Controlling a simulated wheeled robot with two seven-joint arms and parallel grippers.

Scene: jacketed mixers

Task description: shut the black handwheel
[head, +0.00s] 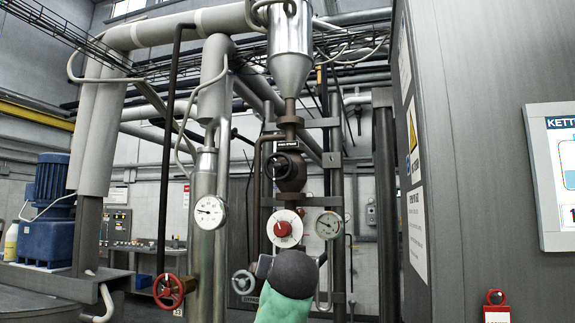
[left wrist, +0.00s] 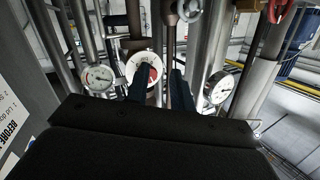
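The black handwheel (head: 280,167) sits on a brown valve body (head: 292,184) below the steel funnel-shaped vessel in the head view. A small dark label plate is just above it. My left arm rises from the bottom of the head view, its dark rounded link below the wheel and hiding most of its gripper. In the left wrist view, which looks upside down, my left gripper (left wrist: 162,74) has its two dark fingers apart with nothing held between them. The white dial with a red knob (left wrist: 145,72) shows beyond them. The black handwheel cannot be made out there. My right gripper is not in view.
The red-knobbed dial (head: 284,228) and a gauge (head: 328,225) are below the black handwheel. A grey handwheel (head: 243,282) and a red handwheel (head: 172,290) are lower left. Pipes crowd both sides. A grey cabinet (head: 470,150) fills the right.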

